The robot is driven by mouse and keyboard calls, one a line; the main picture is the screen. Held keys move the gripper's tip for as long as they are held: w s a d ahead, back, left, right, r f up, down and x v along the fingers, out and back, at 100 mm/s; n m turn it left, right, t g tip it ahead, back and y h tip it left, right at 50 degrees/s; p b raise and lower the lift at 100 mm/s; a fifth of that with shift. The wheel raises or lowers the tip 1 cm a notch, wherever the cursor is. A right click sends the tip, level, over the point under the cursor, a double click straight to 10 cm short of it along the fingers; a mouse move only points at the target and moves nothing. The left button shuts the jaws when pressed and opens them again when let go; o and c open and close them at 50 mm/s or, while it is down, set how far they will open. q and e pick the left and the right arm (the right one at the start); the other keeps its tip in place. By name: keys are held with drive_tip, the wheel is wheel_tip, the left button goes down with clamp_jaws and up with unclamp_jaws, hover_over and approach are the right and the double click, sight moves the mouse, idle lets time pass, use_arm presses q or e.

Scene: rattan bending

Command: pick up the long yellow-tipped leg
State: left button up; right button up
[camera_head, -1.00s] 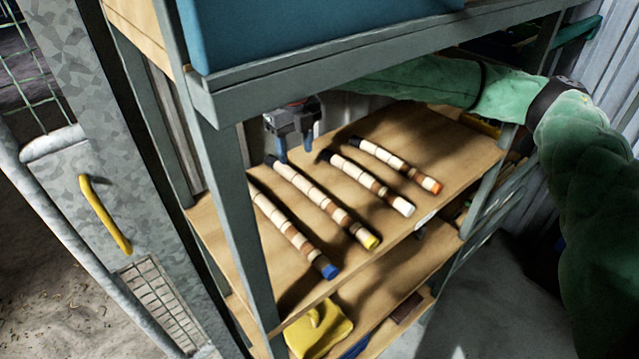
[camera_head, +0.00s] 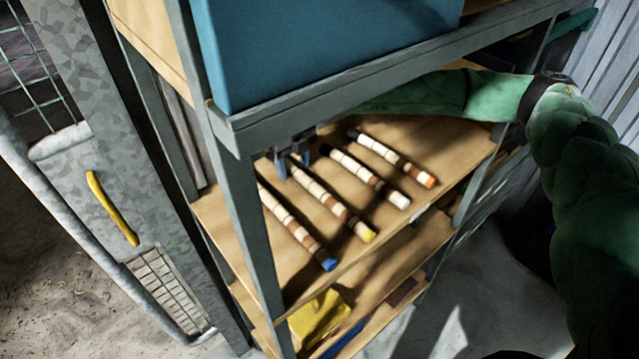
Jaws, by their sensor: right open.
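The yellow-tipped leg (camera_head: 327,199) lies on the wooden shelf, banded cream and brown, its yellow end toward the shelf's front edge. My right gripper (camera_head: 293,165) is open over its dark far end, with blue fingers pointing down, one to each side of the leg as far as I can tell. The shelf beam above hides part of the gripper body. A blue-tipped leg (camera_head: 291,226) lies to the left. A white-tipped leg (camera_head: 368,178) and an orange-tipped leg (camera_head: 391,158) lie to the right. My left gripper is out of view.
A grey upright post (camera_head: 262,250) stands in front, left of the legs. A blue bin (camera_head: 330,50) sits on the shelf above, close over my right arm. A yellow item (camera_head: 320,318) lies on the lower shelf. The shelf's right part is clear.

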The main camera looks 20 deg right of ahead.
drive_tip(key=shift+f, duration=0.1)
drive_tip(key=shift+a, duration=0.1)
clamp_jaws()
